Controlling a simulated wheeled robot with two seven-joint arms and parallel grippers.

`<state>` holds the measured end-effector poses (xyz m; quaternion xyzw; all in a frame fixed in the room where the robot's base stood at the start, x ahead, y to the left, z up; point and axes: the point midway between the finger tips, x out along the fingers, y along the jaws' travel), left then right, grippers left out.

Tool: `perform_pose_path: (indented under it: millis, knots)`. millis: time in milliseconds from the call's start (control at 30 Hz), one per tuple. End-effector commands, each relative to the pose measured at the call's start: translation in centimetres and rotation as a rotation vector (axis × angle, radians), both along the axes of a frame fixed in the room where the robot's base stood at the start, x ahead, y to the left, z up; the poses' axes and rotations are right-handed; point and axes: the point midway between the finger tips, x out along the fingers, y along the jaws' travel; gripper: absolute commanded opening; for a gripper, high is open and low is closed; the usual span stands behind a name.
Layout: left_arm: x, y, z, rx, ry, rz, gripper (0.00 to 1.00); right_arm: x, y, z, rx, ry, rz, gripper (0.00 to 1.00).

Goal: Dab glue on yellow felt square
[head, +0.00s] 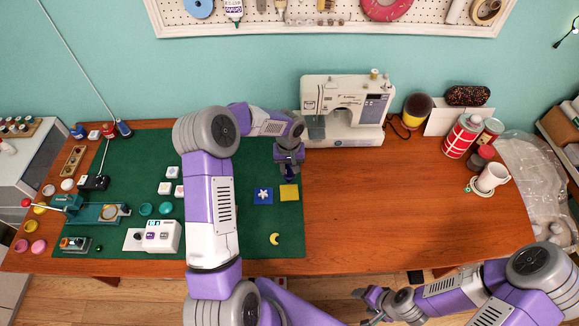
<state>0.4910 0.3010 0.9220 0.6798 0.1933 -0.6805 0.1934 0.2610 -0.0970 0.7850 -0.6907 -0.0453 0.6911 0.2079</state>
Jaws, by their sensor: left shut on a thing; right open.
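The yellow felt square (289,193) lies flat on the green mat (230,250), near its right edge. A blue square (263,198) with a white flower on it lies just left of it. A small yellow crescent (274,239) lies on the mat nearer the front. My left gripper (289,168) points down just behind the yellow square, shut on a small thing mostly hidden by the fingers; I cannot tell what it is. I cannot tell whether it touches the square. My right gripper (369,300) is open and empty in front of the table's front edge.
A white device (161,236) and stamping tools fill the mat's left.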

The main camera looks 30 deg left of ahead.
Motion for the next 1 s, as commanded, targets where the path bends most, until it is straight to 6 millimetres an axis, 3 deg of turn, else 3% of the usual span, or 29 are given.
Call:
perform_pose_path:
  millis: [700, 1000]
  knots:
    - [0.0, -0.1, -4.9, 0.000, 0.000, -0.004, 0.05, 0.0, 0.0, -3.0, 0.000, 0.000, 0.000, 0.62]
    - [0.0, -0.1, -5.2, 0.000, -0.001, -0.004, 0.05, 0.0, 0.0, -3.1, 0.000, 0.000, 0.000, 0.62]
